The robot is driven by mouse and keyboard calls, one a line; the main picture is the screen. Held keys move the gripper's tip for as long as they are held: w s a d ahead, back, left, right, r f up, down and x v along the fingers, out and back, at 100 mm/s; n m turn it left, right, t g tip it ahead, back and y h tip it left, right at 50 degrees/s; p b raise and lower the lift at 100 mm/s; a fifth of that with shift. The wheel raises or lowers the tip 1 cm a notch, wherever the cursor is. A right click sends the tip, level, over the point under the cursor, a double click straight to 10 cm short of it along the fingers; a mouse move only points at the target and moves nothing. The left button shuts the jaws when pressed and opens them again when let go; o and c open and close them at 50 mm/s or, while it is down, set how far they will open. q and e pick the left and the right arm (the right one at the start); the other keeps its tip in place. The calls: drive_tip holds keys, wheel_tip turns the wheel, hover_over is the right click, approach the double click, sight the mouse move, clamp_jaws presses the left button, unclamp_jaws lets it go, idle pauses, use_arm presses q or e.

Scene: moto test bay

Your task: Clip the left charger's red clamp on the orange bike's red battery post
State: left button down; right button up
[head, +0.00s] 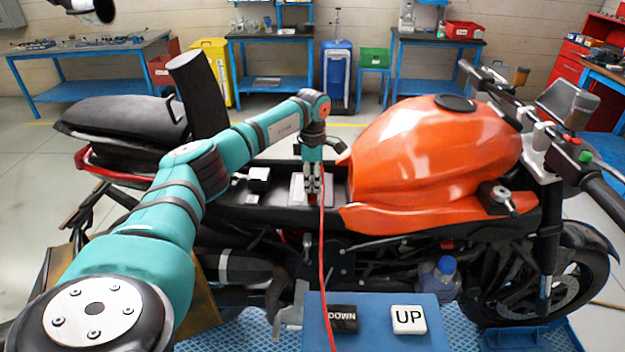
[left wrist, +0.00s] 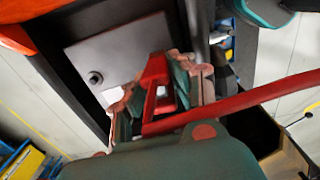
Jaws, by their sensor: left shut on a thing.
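My left gripper (head: 312,188) is over the open bay of the orange bike (head: 430,150), with its fingers pointing down. It is shut on the red clamp, which shows between the fingers in the left wrist view (left wrist: 157,80). The clamp's red cable (head: 323,262) runs down towards the front. The grey battery (head: 297,186) lies in the bay under the gripper; its top also shows in the left wrist view (left wrist: 125,55). A dark round post (left wrist: 95,78) on it is apart from the clamp. I cannot make out the red post or whether the clamp touches it. The charger is not identifiable.
The bike's tank stands close to the right of my gripper, and the raised black seat (head: 198,95) is to the left. A blue box with DOWN and UP buttons (head: 409,320) is in front. Workbenches (head: 270,60) stand along the back wall.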

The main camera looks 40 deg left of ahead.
use_arm(q)
drive_tip(key=shift+f, duration=0.15)
drive_tip(key=c, duration=1)
unclamp_jaws()
wheel_tip(320, 180, up, 12)
drive_tip(key=shift+r, duration=0.1)
